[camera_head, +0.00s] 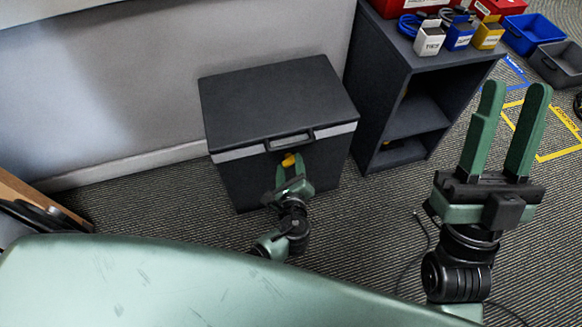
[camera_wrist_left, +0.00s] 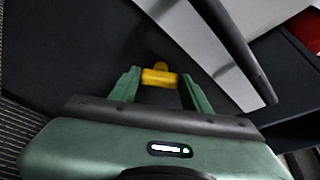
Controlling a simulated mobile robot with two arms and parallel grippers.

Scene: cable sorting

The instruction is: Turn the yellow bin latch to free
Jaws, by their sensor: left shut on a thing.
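The dark bin (camera_head: 280,95) stands on the carpet against the wall, with a grey band and a handle (camera_head: 290,141) at its front top edge. Its lid looks closed. The yellow latch (camera_head: 288,160) is on the front face just below the handle. In the left wrist view the latch (camera_wrist_left: 159,77) lies between the fingertips of my left gripper (camera_head: 290,172), which is shut on it. The fingers hide part of the latch in the head view. My right gripper (camera_head: 514,100) is raised at the right, open and empty, away from the bin.
A dark shelf unit (camera_head: 405,95) stands just right of the bin, with small boxes and cables on top. A blue tray (camera_head: 532,33) and a grey tray (camera_head: 562,64) lie at the far right. A thin cable (camera_head: 424,232) lies on the carpet near my right arm.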

